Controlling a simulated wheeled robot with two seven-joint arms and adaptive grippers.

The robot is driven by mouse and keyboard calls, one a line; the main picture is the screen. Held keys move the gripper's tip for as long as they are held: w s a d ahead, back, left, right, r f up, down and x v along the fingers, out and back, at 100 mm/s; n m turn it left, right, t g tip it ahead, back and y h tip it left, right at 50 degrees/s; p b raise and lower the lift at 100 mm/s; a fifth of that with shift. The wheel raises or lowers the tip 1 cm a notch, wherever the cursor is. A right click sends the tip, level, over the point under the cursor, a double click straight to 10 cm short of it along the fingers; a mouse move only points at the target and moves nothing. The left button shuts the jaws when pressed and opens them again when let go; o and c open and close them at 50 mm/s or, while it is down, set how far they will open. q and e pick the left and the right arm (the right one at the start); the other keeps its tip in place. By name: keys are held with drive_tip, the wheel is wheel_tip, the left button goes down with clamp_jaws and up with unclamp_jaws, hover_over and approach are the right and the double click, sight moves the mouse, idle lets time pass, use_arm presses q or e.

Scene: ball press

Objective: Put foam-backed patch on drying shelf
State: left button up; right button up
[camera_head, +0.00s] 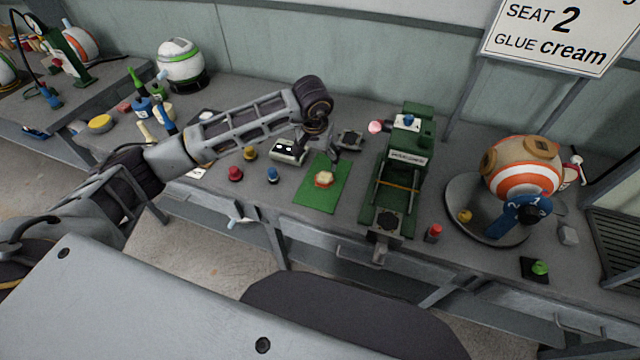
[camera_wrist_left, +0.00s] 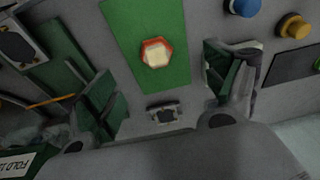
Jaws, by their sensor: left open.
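The patch (camera_head: 324,179) is a small hexagon with an orange-red edge and a cream, foam-like middle. It lies flat on a green mat (camera_head: 312,197) and also shows in the left wrist view (camera_wrist_left: 156,53). My left gripper (camera_head: 322,150) is open and empty above the far end of the mat. In the wrist view its fingers (camera_wrist_left: 165,90) stand wide apart, with the patch beyond them. A dark slatted rack (camera_head: 618,243) at the right edge may be the drying shelf; I cannot tell. My right gripper is out of view.
A green press (camera_head: 398,165) stands right of the mat. A striped ball (camera_head: 522,168) sits on a round tray (camera_head: 462,228) further right. Red (camera_head: 235,173), yellow (camera_head: 250,153) and blue (camera_head: 272,175) pots stand left of the mat.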

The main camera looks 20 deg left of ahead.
use_arm(q)
drive_tip(key=shift+w+d+r+t+h, duration=0.15)
drive_tip(key=shift+w+d+t+h, duration=0.2)
drive_tip(key=shift+w+t, duration=0.25)
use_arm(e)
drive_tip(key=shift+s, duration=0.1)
use_arm(q)
drive_tip(key=shift+w, duration=0.1)
hover_over(323, 180)
drive_tip(key=f+p, duration=0.1)
drive_tip(key=f, duration=0.6)
drive_tip(key=shift+s+f, duration=0.15)
drive_tip(key=shift+s, duration=0.05)
drive_tip(key=shift+w+f, duration=0.1)
drive_tip(key=shift+f, duration=0.4)
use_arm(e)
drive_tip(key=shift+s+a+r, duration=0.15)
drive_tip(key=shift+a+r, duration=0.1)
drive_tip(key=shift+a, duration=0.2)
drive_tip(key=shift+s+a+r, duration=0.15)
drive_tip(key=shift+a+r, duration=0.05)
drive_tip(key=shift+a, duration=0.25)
